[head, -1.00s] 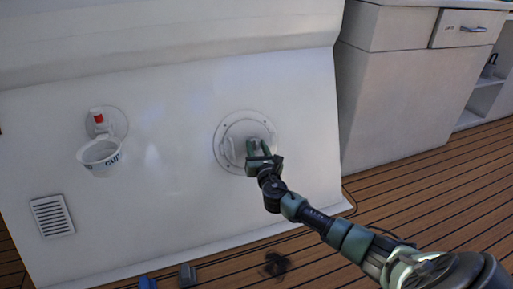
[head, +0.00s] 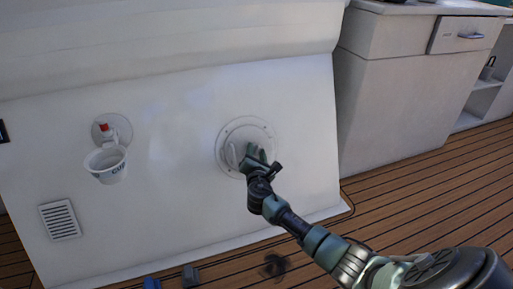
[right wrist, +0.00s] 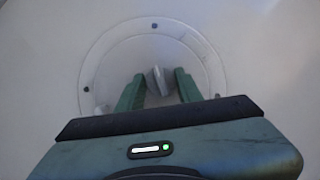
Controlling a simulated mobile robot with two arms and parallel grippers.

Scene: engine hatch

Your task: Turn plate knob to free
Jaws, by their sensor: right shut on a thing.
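A round white plate (head: 231,133) with a raised rim sits on the sloping white wall. A pale handle (head: 230,155) stands out on its left part. My right gripper (head: 257,151) is at the plate, right of that handle. In the right wrist view, the small grey plate knob (right wrist: 158,80) stands tilted between the two green fingers, and my right gripper (right wrist: 158,84) is shut on it. The knob is mostly hidden by the fingers in the head view. My left gripper is not in view.
A white cabinet (head: 400,100) stands right. The wooden deck (head: 420,200) looks mostly clear.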

